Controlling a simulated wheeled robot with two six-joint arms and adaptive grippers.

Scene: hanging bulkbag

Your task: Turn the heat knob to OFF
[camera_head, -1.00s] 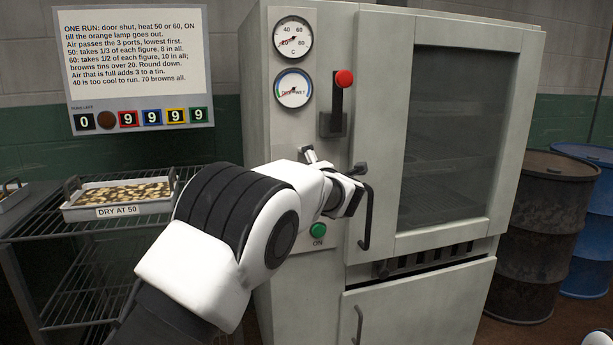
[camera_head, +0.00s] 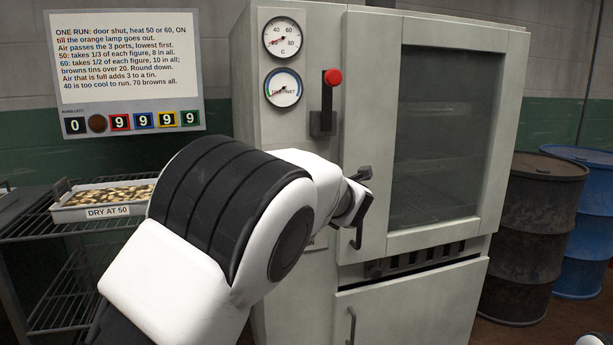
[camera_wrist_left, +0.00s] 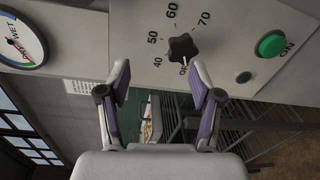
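The heat knob (camera_wrist_left: 183,48) is a black lobed knob on the grey panel in the left wrist view. The marks 40, 50, 60 and 70 stand around it, and a partly covered mark starting with O is at its lower edge. In the head view my left arm hides the knob and most of the gripper. My right gripper is not in view.
A green ON button (camera_wrist_left: 271,44) and small dark lamp (camera_wrist_left: 243,77) are near the knob. The cabinet has a red-topped lever (camera_head: 331,80), a shut glass door (camera_head: 385,180), and two gauges. A tray (camera_head: 100,212) stands on the left rack; barrels (camera_head: 532,240) are at right.

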